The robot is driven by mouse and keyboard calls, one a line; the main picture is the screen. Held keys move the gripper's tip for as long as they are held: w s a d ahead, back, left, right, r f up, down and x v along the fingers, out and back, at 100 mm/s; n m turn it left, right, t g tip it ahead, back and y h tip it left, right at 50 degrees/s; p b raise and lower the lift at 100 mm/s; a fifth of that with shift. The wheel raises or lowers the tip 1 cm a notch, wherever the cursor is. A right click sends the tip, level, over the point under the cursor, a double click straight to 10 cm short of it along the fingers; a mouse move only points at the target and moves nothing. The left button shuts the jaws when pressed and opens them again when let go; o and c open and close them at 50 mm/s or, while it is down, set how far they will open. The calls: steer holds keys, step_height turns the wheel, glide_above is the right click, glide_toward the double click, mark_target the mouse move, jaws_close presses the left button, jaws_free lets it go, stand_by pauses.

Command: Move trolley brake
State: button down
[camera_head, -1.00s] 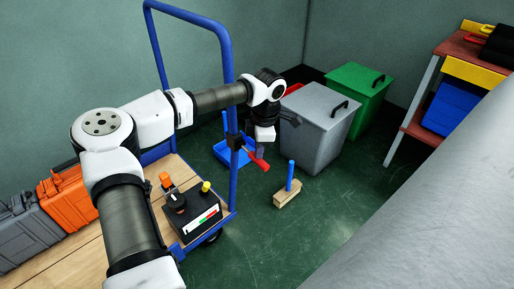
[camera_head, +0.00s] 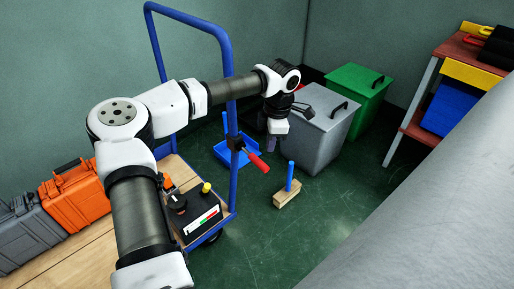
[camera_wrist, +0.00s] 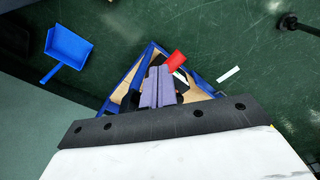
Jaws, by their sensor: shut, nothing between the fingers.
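The trolley (camera_head: 231,180) has a blue tubular frame and a wooden deck. Its brake lever (camera_head: 258,162) has a red handle, slanting down to the right from the blue upright. In the wrist view the red handle (camera_wrist: 177,60) shows just beyond the fingers, and the rest of the lever is hidden. My gripper (camera_head: 271,147) is just above and right of the handle in the head view, pointing down. Its purple fingers (camera_wrist: 155,84) are together in the wrist view, with nothing held. I cannot tell whether they touch the handle.
A control box (camera_head: 193,217) and an orange case (camera_head: 75,199) sit on the deck. A grey bin (camera_head: 318,130) and a green bin (camera_head: 357,88) stand behind my gripper. A wooden-block brush (camera_head: 287,199) and a blue dustpan (camera_wrist: 68,46) lie on the floor. Floor at front right is clear.

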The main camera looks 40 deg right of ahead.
step_height(320, 180, up, 12)
steer(key=p, duration=0.1)
steer(key=shift+s+d+f, duration=0.15)
steer(key=shift+s+d, duration=0.15)
steer(key=shift+d, duration=0.15)
